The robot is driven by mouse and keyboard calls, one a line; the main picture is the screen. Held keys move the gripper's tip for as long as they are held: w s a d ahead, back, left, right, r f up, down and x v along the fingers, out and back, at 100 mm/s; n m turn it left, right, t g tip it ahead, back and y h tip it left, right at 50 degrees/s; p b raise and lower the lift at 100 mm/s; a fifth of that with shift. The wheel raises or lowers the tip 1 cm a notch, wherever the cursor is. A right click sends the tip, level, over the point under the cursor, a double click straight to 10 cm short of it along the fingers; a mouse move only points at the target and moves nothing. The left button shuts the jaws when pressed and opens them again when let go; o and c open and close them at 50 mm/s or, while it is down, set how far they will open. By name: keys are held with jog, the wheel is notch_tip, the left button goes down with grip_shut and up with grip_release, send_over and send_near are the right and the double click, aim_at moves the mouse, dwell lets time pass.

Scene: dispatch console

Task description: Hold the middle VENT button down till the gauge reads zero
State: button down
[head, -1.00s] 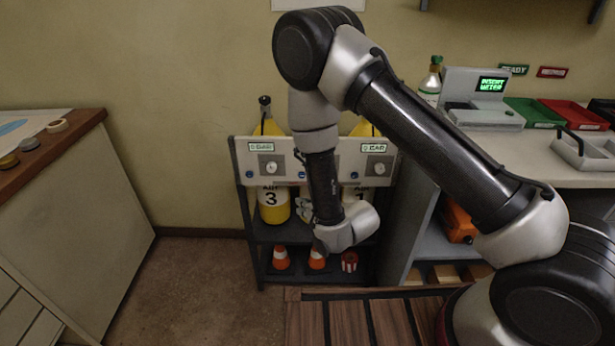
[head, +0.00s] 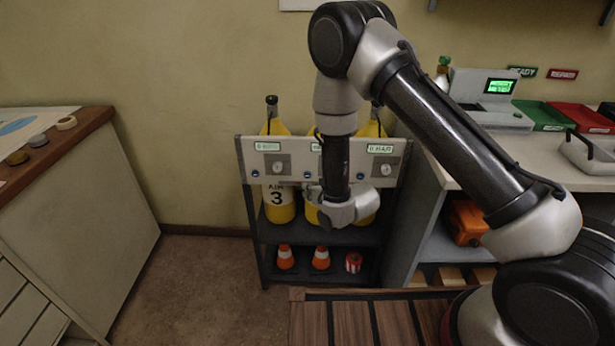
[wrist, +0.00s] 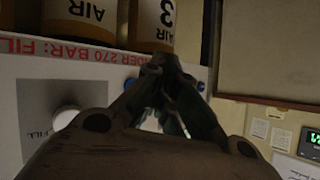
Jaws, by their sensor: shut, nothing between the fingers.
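The filling panel (head: 345,182) on the shelf unit has a small lit gauge display above each knob. The left display (head: 267,146) and right display (head: 380,148) are too blurred to read; the middle display (head: 316,147) is mostly behind my arm. A small blue button, seemingly the middle VENT button (head: 307,175), shows left of my forearm. My gripper (head: 312,190) is near the panel's lower middle. In the wrist view its fingers (wrist: 160,68) are together and empty. A blue button (wrist: 128,84) shows just left of them, apparently apart; the fingers hide part of the panel. A white knob (wrist: 65,118) is further left.
Yellow air cylinders (head: 279,205) stand behind the panel. Orange cones (head: 286,258) and a red-striped pot (head: 353,262) are on the lower shelf. A counter with trays (head: 545,115) is at right, a wooden-topped cabinet (head: 95,120) at left. Floor between is clear.

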jog(key=shift+w, duration=1)
jog(key=shift+w, duration=0.1)
dwell(0.6)
jog(key=shift+w+d, duration=0.1)
jog(key=shift+w, duration=0.2)
jog(key=shift+w, duration=0.4)
dwell(0.6)
jog(key=shift+s, duration=0.1)
dwell(1.1)
jog(key=shift+s, duration=0.75)
jog(key=s, duration=0.5)
